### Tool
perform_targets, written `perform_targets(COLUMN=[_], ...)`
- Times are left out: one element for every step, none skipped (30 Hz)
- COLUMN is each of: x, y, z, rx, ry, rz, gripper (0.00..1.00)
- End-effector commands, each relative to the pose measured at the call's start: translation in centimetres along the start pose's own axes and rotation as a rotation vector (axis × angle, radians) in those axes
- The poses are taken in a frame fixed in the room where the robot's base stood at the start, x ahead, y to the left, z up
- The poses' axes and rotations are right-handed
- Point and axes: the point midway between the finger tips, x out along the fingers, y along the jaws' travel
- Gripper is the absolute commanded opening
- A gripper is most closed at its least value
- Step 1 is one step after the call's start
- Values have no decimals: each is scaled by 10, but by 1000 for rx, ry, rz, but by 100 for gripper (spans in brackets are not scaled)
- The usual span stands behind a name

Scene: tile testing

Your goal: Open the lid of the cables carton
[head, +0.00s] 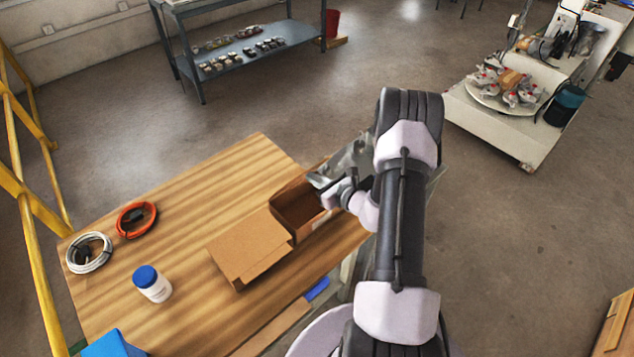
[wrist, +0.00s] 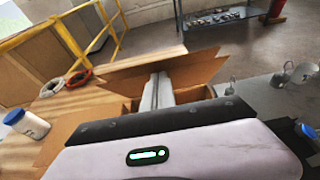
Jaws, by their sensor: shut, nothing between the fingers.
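The brown cardboard carton (head: 291,218) stands on the wooden table, its inside showing. Its lid (head: 246,250) is swung open and leans out over the table on the carton's left side. My gripper (head: 319,182) is over the carton's right far part, apart from the lid as far as I can tell. In the wrist view my gripper (wrist: 157,76) has its fingers together with nothing between them. No label can be read, and my arm hides part of the carton's right side.
On the wooden table (head: 200,200) lie a white cable coil (head: 89,267) and an orange one (head: 121,222). A white bottle with a blue cap (head: 152,285) stands left of the lid. A blue object (head: 108,345) lies at the front left.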

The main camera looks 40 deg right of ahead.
Motion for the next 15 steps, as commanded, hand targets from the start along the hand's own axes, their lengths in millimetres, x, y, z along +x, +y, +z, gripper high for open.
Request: perform_targets(x=[1, 1, 1, 1, 1, 1, 1, 1, 1, 1, 2, 3, 4, 5, 7], y=[0, 0, 0, 0, 0, 0, 0, 0, 0, 0, 0, 0, 0, 0, 0], z=[2, 2, 2, 1, 1, 1, 1, 1, 2, 2, 3, 4, 6, 7, 10], rx=[0, 0, 0, 0, 0, 0, 0, 0, 0, 0, 0, 0, 0, 0, 0], ry=[0, 0, 0, 0, 0, 0, 0, 0, 0, 0, 0, 0, -1, -1, -1], rz=[0, -1, -1, -1, -1, -1, -1, 0, 0, 0, 0, 0, 0, 0, 1], gripper=[0, 0, 0, 0, 0, 0, 0, 0, 0, 0, 0, 0, 0, 0, 0])
